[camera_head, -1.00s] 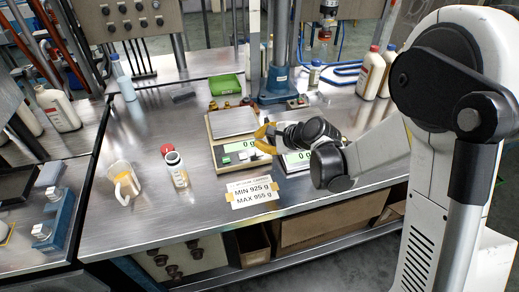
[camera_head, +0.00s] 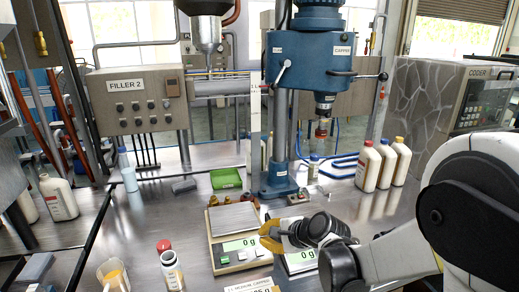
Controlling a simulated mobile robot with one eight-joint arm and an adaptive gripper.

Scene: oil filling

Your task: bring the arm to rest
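My arm (camera_head: 395,262) reaches in from the right edge over the steel bench. My gripper (camera_head: 270,238) is at its end, with yellow fingertips, beside the right edge of the left scale (camera_head: 237,253). The black wrist hides much of the gripper and part of a second scale (camera_head: 300,262). I cannot make out the gap between the fingers. No bottle shows in the gripper. An open white bottle (camera_head: 173,272) stands on the bench to the left. A red cap (camera_head: 164,246) is just behind it.
A jug (camera_head: 112,276) stands at the front left. White bottles (camera_head: 369,168) stand at the right, before the coder (camera_head: 488,100).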

